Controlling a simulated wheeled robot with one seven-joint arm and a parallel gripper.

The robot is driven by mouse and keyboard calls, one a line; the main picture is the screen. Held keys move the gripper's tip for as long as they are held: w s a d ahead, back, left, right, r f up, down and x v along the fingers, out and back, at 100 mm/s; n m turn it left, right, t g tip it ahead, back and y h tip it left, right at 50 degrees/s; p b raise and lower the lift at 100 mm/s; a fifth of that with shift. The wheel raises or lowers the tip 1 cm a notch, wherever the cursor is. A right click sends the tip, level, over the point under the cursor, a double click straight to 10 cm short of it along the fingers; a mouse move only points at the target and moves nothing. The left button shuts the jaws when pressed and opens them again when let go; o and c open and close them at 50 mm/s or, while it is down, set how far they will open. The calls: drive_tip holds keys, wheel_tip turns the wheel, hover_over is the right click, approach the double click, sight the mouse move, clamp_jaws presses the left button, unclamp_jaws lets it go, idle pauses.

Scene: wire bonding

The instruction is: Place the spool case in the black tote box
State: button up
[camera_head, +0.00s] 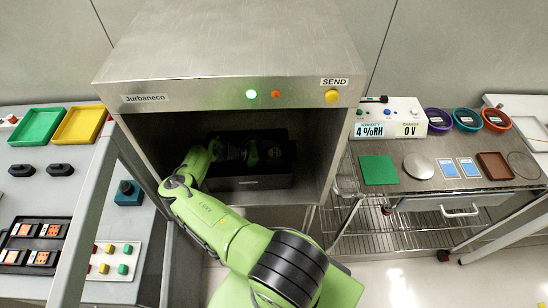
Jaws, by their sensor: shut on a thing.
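The black tote box (250,183) stands inside the open steel chamber labelled "Jurbaneco". My green arm reaches into the chamber from the front. My gripper (253,153) is over the inside of the tote, toward its back. It is shut on a dark thing (274,152) that looks like the spool case, small and hard to tell from the dark tote. Whether the case touches the tote floor cannot be told. My wrist hides the left part of the tote.
The chamber's side walls and top edge (240,95) close in around my arm. A steel bench with a green mat (378,170), a round plate (419,166) and coloured bowls (467,119) is on the right. A bench with green (37,126) and yellow trays (79,125) is on the left.

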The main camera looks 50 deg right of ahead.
drive_tip(key=o, duration=1)
drive_tip(key=shift+o, duration=0.2)
drive_tip(key=shift+r, duration=0.1)
drive_tip(key=v, duration=0.7)
drive_tip(key=shift+w+a+r+b, duration=0.1)
drive_tip(key=shift+w+a+b, duration=0.05)
drive_tip(key=shift+b, duration=0.25)
